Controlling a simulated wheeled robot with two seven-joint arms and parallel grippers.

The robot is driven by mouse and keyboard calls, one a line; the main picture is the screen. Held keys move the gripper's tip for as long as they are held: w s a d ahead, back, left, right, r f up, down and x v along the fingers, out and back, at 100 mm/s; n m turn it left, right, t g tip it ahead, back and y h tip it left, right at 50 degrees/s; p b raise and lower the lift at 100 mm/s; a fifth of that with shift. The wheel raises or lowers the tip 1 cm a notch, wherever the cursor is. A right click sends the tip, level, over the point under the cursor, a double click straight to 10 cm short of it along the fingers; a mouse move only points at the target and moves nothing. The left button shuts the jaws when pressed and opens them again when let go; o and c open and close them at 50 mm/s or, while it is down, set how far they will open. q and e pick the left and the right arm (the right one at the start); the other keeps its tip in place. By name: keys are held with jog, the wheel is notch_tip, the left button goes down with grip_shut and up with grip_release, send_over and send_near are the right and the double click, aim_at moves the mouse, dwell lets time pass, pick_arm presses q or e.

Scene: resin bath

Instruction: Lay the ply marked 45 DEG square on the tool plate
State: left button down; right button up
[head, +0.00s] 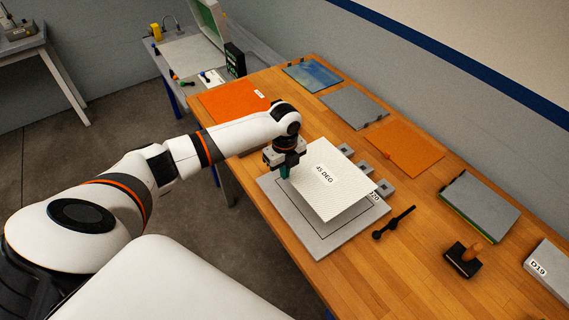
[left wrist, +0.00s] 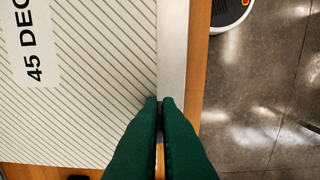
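The ply marked 45 DEG (head: 345,193) is a white square sheet with fine diagonal lines. It lies over the grey tool plate (head: 318,246), turned slightly against the plate's dark outline. The outline shows along its left and lower sides; a shadow shows there, but I cannot tell how high the ply is. My left gripper (head: 285,174) is at the ply's left corner. In the left wrist view, its green fingers (left wrist: 160,101) are close together at the ply's edge (left wrist: 100,90), with something dark between them. They seem shut on the ply's edge. My right gripper is out of view.
Small grey blocks (head: 365,167) line the plate's far right side. A black tool (head: 393,222) lies right of it, with a wooden-handled tool (head: 464,260) beyond. Orange (head: 404,148), grey (head: 353,106) and blue (head: 311,75) sheets lie behind. The table's near edge is close to the plate.

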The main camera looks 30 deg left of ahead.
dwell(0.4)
pick_arm(q)
jog(key=shift+p, duration=0.3)
jog(key=shift+f+b, duration=0.6)
jog(key=shift+f, duration=0.2)
jog(key=shift+w+a+f+b, duration=0.1)
jog(key=shift+f+b, duration=0.9)
jog(key=shift+f, duration=0.8)
jog(key=shift+r, duration=0.1)
jog(key=shift+p, duration=0.3)
